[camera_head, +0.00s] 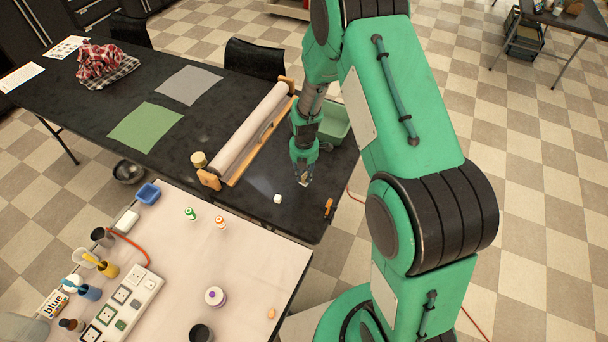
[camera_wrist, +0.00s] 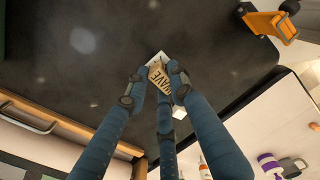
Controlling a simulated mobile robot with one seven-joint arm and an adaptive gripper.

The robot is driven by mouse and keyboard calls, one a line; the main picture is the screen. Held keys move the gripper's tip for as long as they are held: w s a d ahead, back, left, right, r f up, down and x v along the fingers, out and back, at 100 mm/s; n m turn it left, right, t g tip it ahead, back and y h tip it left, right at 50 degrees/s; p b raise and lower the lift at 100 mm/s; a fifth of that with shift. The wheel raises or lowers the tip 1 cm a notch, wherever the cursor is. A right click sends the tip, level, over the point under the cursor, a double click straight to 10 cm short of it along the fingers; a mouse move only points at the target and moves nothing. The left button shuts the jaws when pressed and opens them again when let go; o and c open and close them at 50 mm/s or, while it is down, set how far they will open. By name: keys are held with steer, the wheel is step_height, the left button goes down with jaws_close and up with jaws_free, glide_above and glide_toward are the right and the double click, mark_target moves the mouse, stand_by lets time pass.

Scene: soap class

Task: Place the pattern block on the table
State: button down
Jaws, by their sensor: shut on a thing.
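My gripper (camera_head: 303,176) is over the right end of the dark table (camera_head: 75,62), pointing down. In the wrist view its fingers (camera_wrist: 158,73) are closed on a small tan pattern block (camera_wrist: 158,76) with dark lettering and a pale edge. The block is partly hidden by the fingertips. In the head view it is a small pale shape at the fingertips. The gap between block and tabletop is too small to judge.
A small white cube (camera_head: 277,198) lies left of my gripper. A paper roll (camera_head: 250,130) on a wooden stand is further left, and a green bin (camera_head: 335,122) stands behind. An orange tool (camera_head: 328,208) lies at the right edge. The pink-topped table (camera_head: 180,260) is in front.

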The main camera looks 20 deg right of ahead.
mark_target(190, 243)
steer(key=shift+a, duration=0.1)
stand_by(0.5)
steer(key=shift+n, duration=0.4)
steer(key=s+a, duration=0.1)
steer(key=a, duration=0.6)
steer(key=s+a+b, duration=0.1)
steer(key=a, duration=0.3)
steer(key=shift+s+a+r, duration=0.1)
steer(key=shift+s+a, duration=0.1)
steer(key=shift+s, duration=0.1)
steer(key=shift+n, duration=0.3)
steer(key=s+a, duration=0.1)
steer(key=a, duration=0.3)
steer(key=s+a, duration=0.2)
steer(key=a, duration=0.1)
steer(key=s+a+b, duration=0.1)
steer(key=s+a, duration=0.1)
steer(key=a, duration=0.2)
steer(key=shift+s+a, duration=0.25)
steer(key=shift+a, duration=0.1)
steer(key=shift+n, duration=0.5)
steer(key=s+a, duration=0.8)
steer(key=a, duration=0.1)
steer(key=s+a+b, duration=0.1)
steer(key=s+a, duration=0.3)
steer(key=shift+s+a+r, duration=0.1)
steer(key=shift+s+a, duration=0.1)
steer(key=shift+a, duration=0.1)
steer(key=shift+s+a, duration=0.4)
steer(key=shift+s, duration=0.15)
